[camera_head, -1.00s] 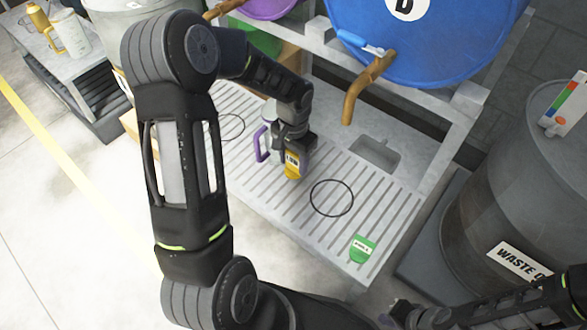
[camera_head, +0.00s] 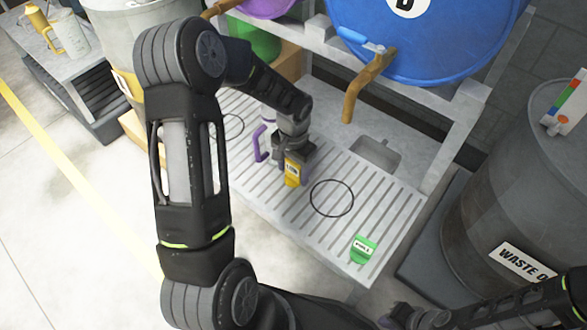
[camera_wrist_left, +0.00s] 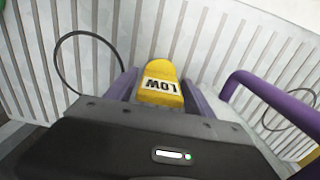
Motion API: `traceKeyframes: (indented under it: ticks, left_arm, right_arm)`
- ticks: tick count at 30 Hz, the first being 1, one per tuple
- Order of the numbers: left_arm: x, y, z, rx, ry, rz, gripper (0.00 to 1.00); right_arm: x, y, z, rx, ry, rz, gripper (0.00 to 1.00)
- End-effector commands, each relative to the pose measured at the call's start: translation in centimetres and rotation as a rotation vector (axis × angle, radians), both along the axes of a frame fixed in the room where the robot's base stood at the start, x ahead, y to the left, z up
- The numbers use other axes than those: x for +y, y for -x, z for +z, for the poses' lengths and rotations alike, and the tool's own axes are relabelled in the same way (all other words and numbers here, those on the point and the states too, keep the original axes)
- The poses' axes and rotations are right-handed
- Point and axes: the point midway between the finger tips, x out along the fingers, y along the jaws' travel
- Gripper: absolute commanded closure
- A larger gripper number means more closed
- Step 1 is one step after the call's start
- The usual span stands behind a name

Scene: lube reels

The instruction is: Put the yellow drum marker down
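A green marker (camera_head: 363,248) lies on the grate's front right corner. My right gripper (camera_head: 405,318) is low at the bottom edge, and its fingers are too dark to read.
A jug with a purple handle (camera_head: 259,144) stands close left of my left gripper. A black ring (camera_head: 332,198) is marked on the grate to the right. A blue drum (camera_head: 420,45) with a brown spout (camera_head: 366,85) hangs above. A waste oil drum (camera_head: 490,200) stands at right.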

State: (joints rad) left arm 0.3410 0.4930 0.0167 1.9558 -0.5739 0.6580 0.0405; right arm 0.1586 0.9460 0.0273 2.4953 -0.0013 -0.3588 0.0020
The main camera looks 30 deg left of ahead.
Motion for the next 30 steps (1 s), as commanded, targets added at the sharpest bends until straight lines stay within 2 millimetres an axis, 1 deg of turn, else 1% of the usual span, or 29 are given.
traceKeyframes:
  ticks: [1,3,10,14,17,20,27,30]
  left_arm:
    - [0.0,0.0,0.0,0.0,0.0,0.0,0.34]
    - [0.0,0.0,0.0,0.0,0.0,0.0,0.3]
    - [0.0,0.0,0.1,0.0,0.0,0.0,0.3]
    - [0.0,0.0,0.7,-0.001,0.0,0.0,0.3]
    - [0.0,0.0,1.9,-0.001,-0.001,-0.001,0.3]
    - [0.0,-0.1,3.6,-0.003,-0.001,0.0,0.3]
    - [0.0,-0.1,8.7,-0.005,-0.002,-0.001,0.3]
    - [0.0,-0.1,10.5,-0.003,-0.001,0.0,0.3]
  right_arm:
    - [0.0,0.0,0.0,0.0,0.0,0.0,1.0]
    - [0.0,0.0,0.0,0.0,0.0,0.0,1.0]
    - [0.0,0.0,0.1,0.0,0.0,0.0,1.0]
    - [0.0,0.0,0.4,0.0,0.0,0.001,1.0]
    - [0.0,0.0,0.8,0.0,0.0,0.001,1.0]
    - [0.0,0.0,1.3,0.0,0.0,0.001,1.0]
    - [0.0,0.0,2.6,-0.001,0.0,0.003,1.0]
    - [0.0,0.0,3.0,-0.001,0.0,0.003,1.0]
